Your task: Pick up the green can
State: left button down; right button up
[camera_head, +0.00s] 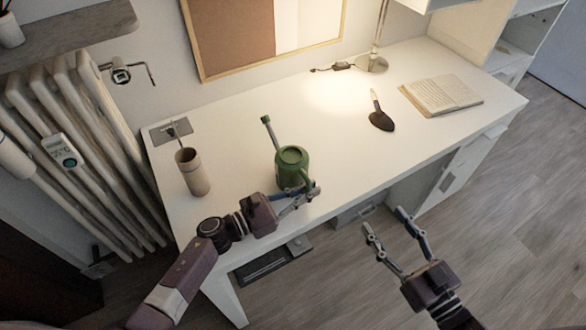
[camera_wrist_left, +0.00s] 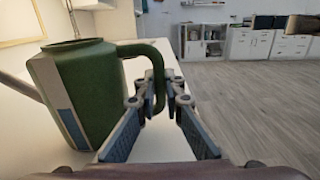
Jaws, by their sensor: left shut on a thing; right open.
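The green can (camera_head: 291,168) is a watering can with a long spout pointing to the back left in the head view. It is upright at the front of the white desk (camera_head: 330,130); I cannot tell if its base touches the desktop. In the left wrist view the can (camera_wrist_left: 88,85) fills the left side, with its looped handle (camera_wrist_left: 150,52) toward the fingers. My left gripper (camera_head: 308,190) is shut on the handle; its fingers also show in the left wrist view (camera_wrist_left: 158,100). My right gripper (camera_head: 384,220) is open and empty, in front of the desk.
A tan cup-like vessel (camera_head: 194,174) stands left of the can. A dark-bladed trowel-like tool (camera_head: 380,118), an open book (camera_head: 442,95) and a lamp base (camera_head: 372,64) are farther right. A radiator (camera_head: 95,150) is at the left. The desktop between can and tool is clear.

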pick_arm(q)
jog(key=shift+r, duration=0.15)
notch_tip(320, 180, up, 9)
jog(key=shift+r, duration=0.2)
jog(key=shift+w+d+r, duration=0.1)
jog(key=shift+w+r, duration=0.1)
jog(key=shift+r, duration=0.15)
jog(key=w+a+r+n+t+y, duration=0.2)
jog(key=r+n+t+y, duration=0.2)
jog(key=n+y, duration=0.2)
jog(key=w+a+r+n+t+y, duration=0.2)
jog(key=a+r+n+t+y, duration=0.1)
jog(key=y, duration=0.6)
jog(key=r+n+t, duration=0.1)
jog(key=n+t, duration=0.1)
jog(key=shift+a+n+y, duration=0.25)
jog(key=shift+n+y, duration=0.05)
jog(key=shift+n, duration=0.1)
jog(key=shift+s, duration=0.1)
jog(key=shift+d+r+n, duration=0.25)
jog(key=shift+r+n, duration=0.6)
jog(key=shift+r, duration=0.1)
jog(key=shift+d+r+n, duration=0.25)
jog(key=shift+r+n, duration=0.6)
jog(key=shift+r, duration=0.05)
